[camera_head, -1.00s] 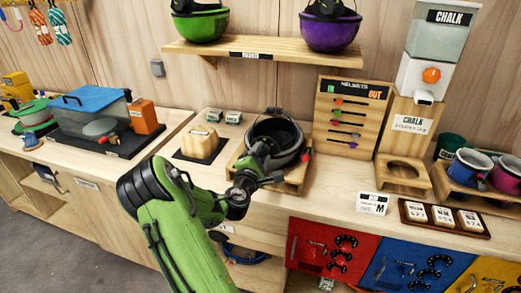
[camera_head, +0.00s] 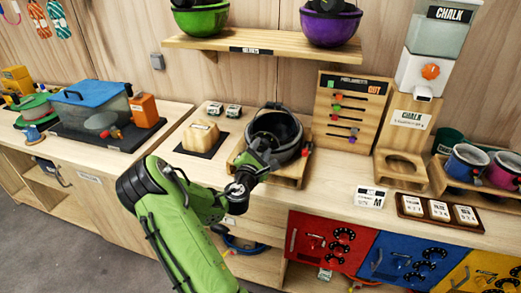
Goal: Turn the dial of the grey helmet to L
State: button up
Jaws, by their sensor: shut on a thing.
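The grey helmet (camera_head: 290,130) sits upside down in a wooden stand (camera_head: 291,177) on the counter, its dark hollow facing up. My green arm reaches up to it from below. My gripper (camera_head: 262,155) is at the helmet's near left rim, shut on a part there that looks to be the dial. The dial and its marks are hidden behind my gripper and wrist, so its setting cannot be read. A small red part (camera_head: 307,149) shows at the helmet's right side. A small card (camera_head: 370,196) with an "M" stands on the counter to the right.
A tan block on a dark mat (camera_head: 201,139) lies left of the stand. A wooden peg board (camera_head: 347,110) and a chalk dispenser (camera_head: 413,85) stand to the right. A shelf (camera_head: 262,48) with green and purple helmets hangs above.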

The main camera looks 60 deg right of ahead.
jog(key=o, duration=1.1)
jog(key=shift+s+a+b, duration=0.45)
jog(key=shift+a+b, duration=2.05)
jog(key=shift+a, duration=0.1)
jog(key=shift+s+a+b, duration=0.4)
jog(key=shift+a+b, duration=2.05)
jog(key=shift+a, duration=0.1)
jog(key=shift+s+a+b, duration=0.45)
jog(key=shift+a+b, duration=2.05)
jog(key=shift+a, duration=0.1)
